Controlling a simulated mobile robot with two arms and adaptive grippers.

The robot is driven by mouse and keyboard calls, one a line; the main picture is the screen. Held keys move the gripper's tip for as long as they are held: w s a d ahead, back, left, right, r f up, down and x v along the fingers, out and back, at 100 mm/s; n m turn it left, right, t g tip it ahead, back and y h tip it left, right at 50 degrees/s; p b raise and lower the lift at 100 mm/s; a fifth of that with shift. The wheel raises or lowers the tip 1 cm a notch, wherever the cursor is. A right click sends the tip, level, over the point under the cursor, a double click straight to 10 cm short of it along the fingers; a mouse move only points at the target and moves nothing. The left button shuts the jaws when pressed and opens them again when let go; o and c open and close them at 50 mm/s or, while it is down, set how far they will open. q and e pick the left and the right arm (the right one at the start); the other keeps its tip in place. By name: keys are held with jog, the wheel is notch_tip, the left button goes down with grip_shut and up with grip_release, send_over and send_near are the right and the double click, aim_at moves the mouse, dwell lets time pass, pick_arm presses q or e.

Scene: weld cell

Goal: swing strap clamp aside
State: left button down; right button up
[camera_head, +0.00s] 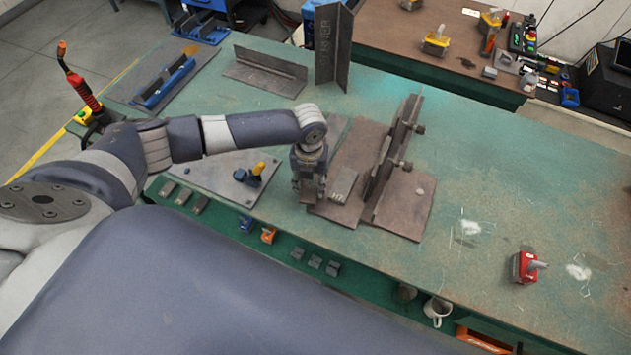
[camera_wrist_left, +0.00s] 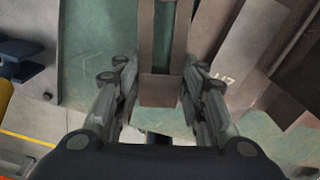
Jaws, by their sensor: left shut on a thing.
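The strap clamp (camera_wrist_left: 158,88) is a flat brown metal strip with what looks like a long slot, seen in the left wrist view between my left fingers. Its near end lies between the two jaws, and its far end runs out of the top of that view. My left gripper (camera_wrist_left: 158,72) is shut on it. In the head view my left gripper (camera_head: 309,196) points down at the left edge of the brown steel weldment (camera_head: 405,210). There the gripper and wrist hide most of the strap. My right gripper is in neither view.
An upright ribbed plate (camera_head: 395,150) stands on the weldment, right of my gripper. A small block marked H7 (camera_head: 341,194) lies close beside the gripper. A grey plate with a blue and yellow clamp (camera_head: 250,174) lies left. The green table (camera_head: 510,180) is mostly clear to the right.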

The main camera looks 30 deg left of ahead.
pick_arm(q)
jog(key=shift+a+m, duration=0.2)
jog(key=shift+m, duration=0.1)
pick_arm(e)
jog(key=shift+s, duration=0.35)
pick_arm(q)
jog(key=c, duration=1)
grip_release()
jog(key=shift+s, duration=0.1)
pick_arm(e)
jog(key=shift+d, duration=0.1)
pick_arm(q)
notch_tip(320, 180, up, 12)
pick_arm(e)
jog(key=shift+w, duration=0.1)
